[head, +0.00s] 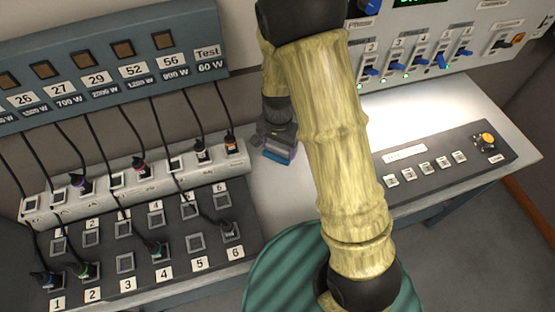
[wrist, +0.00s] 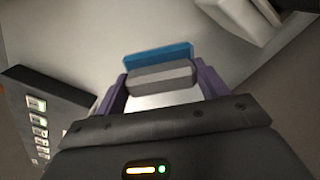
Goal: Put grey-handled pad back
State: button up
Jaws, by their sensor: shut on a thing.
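The grey-handled pad (wrist: 160,77) sits between the two purple fingers of my gripper (wrist: 161,84) in the wrist view. My gripper is shut on its grey handle, and its blue face (wrist: 158,51) points away from the palm. In the head view the pad's blue part (head: 278,154) shows just below my gripper (head: 279,142), over the pale tabletop (head: 272,190). I cannot tell whether the pad touches the tabletop. My own arm hides part of the table to the right of the gripper.
A white socket strip (head: 130,183) and a dark patch panel (head: 180,243) with several plugs and cables stand at left. A dark button panel (head: 440,168) lies at right, beneath a fader console (head: 430,50). The lit tabletop (head: 400,120) between them is clear where visible.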

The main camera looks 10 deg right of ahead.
aim_at(278, 146)
jog(key=shift+a+f, duration=0.15)
jog(key=shift+f, duration=0.95)
jog(key=shift+f, duration=2.1)
jog(key=o, duration=0.9)
jog(key=shift+f, duration=0.1)
jog(key=shift+o, duration=0.2)
notch_tip(278, 146, up, 12)
jog(key=shift+r, duration=0.15)
